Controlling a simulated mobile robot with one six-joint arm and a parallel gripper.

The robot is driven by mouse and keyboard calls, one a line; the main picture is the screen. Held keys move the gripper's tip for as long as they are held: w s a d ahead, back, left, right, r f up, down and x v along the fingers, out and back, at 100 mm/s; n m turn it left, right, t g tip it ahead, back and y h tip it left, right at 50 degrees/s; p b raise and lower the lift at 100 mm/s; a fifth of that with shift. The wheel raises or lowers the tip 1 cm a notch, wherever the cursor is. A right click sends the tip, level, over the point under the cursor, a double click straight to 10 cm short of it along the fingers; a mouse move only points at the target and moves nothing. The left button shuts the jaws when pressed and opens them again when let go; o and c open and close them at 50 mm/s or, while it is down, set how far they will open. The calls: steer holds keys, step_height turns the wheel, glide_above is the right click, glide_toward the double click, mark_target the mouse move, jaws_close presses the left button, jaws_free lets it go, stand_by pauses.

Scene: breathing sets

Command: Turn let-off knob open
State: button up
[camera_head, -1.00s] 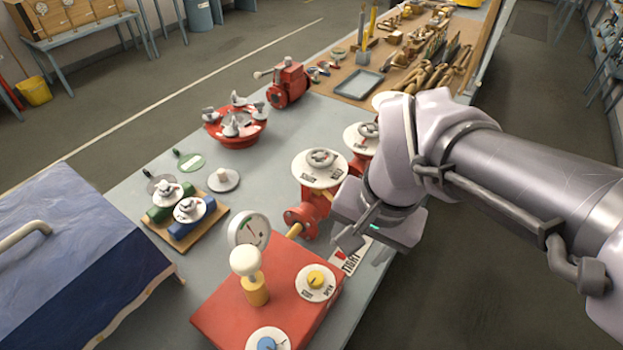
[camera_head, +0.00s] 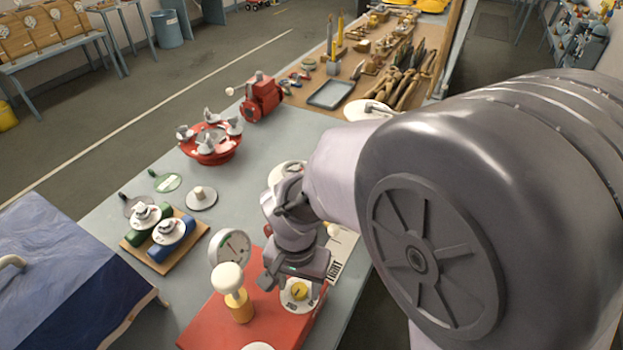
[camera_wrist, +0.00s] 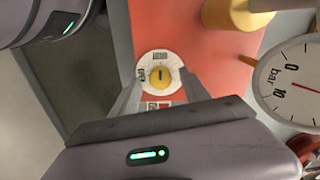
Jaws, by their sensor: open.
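A yellow knob (camera_head: 299,291) sits at the centre of a round white dial on a red box (camera_head: 222,330). In the wrist view the yellow knob (camera_wrist: 160,76) carries a dark, roughly upright mark, and the dial has small printed labels that I cannot read surely. My gripper (camera_head: 293,284) hangs just above this dial, pointing down. In the wrist view my gripper (camera_wrist: 159,88) is open, with one finger on each side of the dial's lower part. I cannot tell whether a finger touches the knob.
A white-topped yellow plunger (camera_head: 230,280) and a pressure gauge (camera_head: 231,248) stand close by on the red box. Another white dial (camera_head: 257,346) shows at the bottom edge. Red valves with white discs stand behind my gripper. A blue-covered case (camera_head: 50,240) is at left.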

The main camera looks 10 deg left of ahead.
steer(key=shift+f, duration=0.55)
jaws_close()
